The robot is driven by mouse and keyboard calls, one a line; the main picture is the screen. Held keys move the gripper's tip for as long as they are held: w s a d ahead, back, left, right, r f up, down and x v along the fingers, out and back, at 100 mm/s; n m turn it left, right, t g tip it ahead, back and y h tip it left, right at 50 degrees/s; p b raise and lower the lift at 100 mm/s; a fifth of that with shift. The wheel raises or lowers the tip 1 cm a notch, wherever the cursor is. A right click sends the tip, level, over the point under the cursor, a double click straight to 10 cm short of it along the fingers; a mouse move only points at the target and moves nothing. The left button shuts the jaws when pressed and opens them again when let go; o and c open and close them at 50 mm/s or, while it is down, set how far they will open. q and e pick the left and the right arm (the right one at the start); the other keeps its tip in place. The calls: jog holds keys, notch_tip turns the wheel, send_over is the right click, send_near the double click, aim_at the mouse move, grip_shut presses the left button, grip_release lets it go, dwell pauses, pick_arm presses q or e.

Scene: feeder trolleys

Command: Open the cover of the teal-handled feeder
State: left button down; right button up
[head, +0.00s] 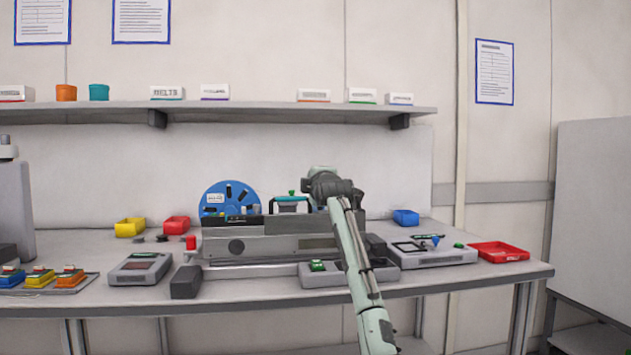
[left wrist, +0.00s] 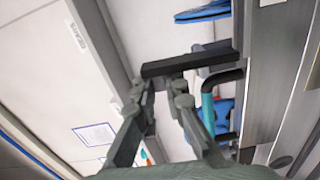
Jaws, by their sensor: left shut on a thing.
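The feeder's teal handle (head: 290,198) stands behind the long grey machine front at mid-bench, right of a blue reel (head: 222,198). The teal handle (left wrist: 208,112) also shows in the left wrist view, with black brackets, close beside my left gripper. My left gripper (left wrist: 162,82) is shut on a dark bar (left wrist: 188,63) that runs across its fingertips. In the head view my left gripper (head: 322,188) is just right of the teal handle, its fingertips largely hidden. I cannot tell how far the cover is raised. My right gripper is not in view.
The grey machine body (head: 270,245) fills the bench middle. A tray with a green piece (head: 318,266) lies in front. A device panel (head: 440,255) and red tray (head: 499,251) are at right, a blue bin (head: 406,217) behind. A shelf (head: 270,112) runs above.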

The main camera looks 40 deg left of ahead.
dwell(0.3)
pick_arm(q)
jog(key=c, duration=1.6)
grip_release()
jog(key=shift+o, duration=0.2)
jog(key=shift+s+d, duration=0.1)
jog(key=v, duration=1.1)
jog(key=shift+s+d, duration=0.3)
